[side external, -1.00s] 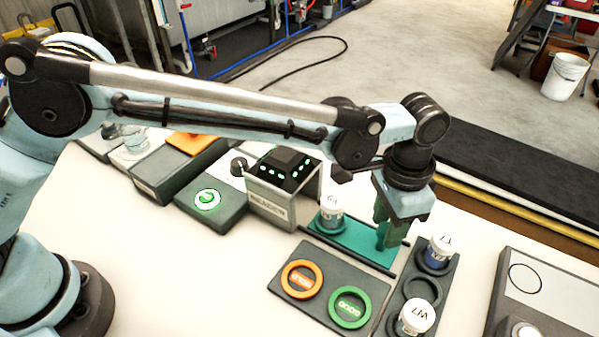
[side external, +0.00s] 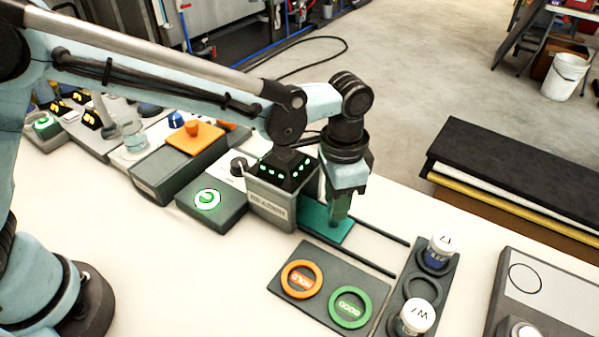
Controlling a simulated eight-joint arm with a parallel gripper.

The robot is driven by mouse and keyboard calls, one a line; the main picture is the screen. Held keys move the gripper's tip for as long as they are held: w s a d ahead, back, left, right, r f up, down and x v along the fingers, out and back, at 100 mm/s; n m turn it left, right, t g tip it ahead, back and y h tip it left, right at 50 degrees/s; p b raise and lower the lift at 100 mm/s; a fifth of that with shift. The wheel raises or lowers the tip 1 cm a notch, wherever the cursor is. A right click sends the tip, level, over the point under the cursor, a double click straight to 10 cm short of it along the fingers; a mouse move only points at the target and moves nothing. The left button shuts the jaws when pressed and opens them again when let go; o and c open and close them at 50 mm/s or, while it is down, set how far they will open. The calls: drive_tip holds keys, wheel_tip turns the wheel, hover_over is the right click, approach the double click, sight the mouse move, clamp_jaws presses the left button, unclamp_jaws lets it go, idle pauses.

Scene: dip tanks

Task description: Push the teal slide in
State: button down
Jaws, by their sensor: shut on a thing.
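The teal slide (side external: 318,226) lies on its dark rails, its left part inside the reader (side external: 268,203) and its right part showing outside. The jar that rode on the slide is out of sight, hidden by the reader housing or my arm. My gripper (side external: 340,215) points down at the outer part of the slide, shut on the slide's upright handle, which the fingers mostly hide.
A dark plate with an orange HOLD ring (side external: 302,279) and a green GOOD ring (side external: 350,307) lies in front. A rack (side external: 423,289) at right holds two white-capped jars, T7 (side external: 437,252) and W7 (side external: 414,317), around an empty ring. The rails right of the slide are bare.

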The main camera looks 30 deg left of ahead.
drive_tip(key=shift+a, duration=0.65)
drive_tip(key=c, duration=0.8)
unclamp_jaws()
drive_tip(key=shift+d, duration=0.1)
drive_tip(key=shift+r, duration=0.1)
drive_tip(key=shift+r, duration=0.35)
wheel_tip(320, 180, up, 11)
drive_tip(key=shift+r, duration=0.1)
